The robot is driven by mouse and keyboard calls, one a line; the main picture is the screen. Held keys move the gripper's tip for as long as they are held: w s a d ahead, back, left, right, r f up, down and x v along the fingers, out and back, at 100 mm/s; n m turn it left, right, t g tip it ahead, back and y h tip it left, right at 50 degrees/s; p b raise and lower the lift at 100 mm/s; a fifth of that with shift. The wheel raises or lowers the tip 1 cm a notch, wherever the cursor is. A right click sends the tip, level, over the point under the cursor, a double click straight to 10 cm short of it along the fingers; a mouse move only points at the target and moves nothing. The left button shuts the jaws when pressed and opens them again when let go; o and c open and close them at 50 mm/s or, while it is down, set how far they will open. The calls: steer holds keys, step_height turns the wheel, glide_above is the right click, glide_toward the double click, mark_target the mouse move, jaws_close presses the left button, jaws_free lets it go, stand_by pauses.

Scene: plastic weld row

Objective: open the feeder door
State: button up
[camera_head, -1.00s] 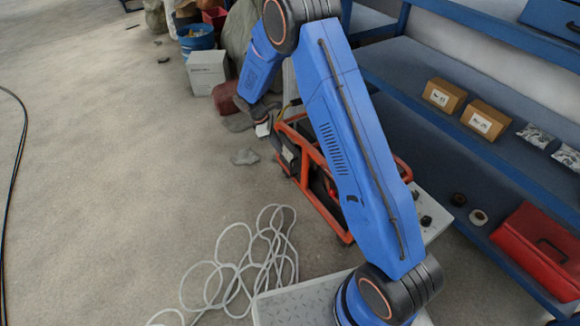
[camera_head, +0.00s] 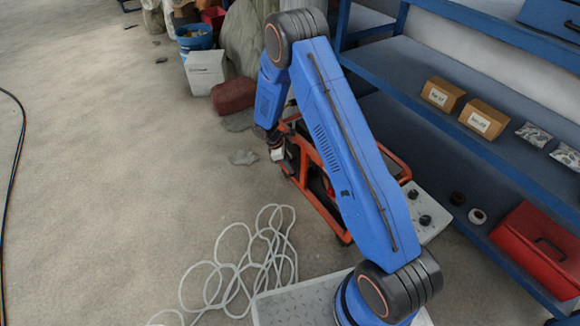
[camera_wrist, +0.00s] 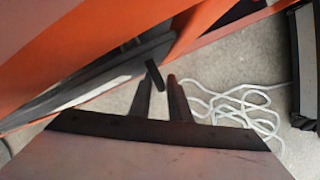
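An orange-framed machine (camera_head: 328,158) stands on the floor behind my arm, which hides much of it. My gripper (camera_head: 277,153) is low at the machine's left side. In the wrist view my gripper (camera_wrist: 160,85) has two dark fingers standing apart. A short black bar (camera_wrist: 154,74), which looks like a handle, shows between and just beyond the fingertips. I cannot tell whether the fingers touch it. Orange panels (camera_wrist: 85,40) of the machine fill the upper left of that view, with a dark strip below. The feeder door's outline is not clear.
A loose white cable (camera_head: 240,265) lies on the floor and also shows in the wrist view (camera_wrist: 240,112). Blue shelving (camera_head: 450,125) with small boxes and a red case (camera_head: 540,245) stands at the right. A white box (camera_head: 205,72) stands behind.

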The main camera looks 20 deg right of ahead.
jaws_close()
steer(key=shift+a, duration=0.1)
steer(key=w+a+m+g+y, duration=0.2)
steer(key=w+a+m+g, duration=0.15)
steer(key=a+m, duration=0.75)
steer(key=w+a+m+y, duration=0.4)
steer(key=w+a+m, duration=0.4)
steer(key=w, duration=0.6)
steer(key=shift+a, duration=0.2)
steer(key=shift+t, duration=0.25)
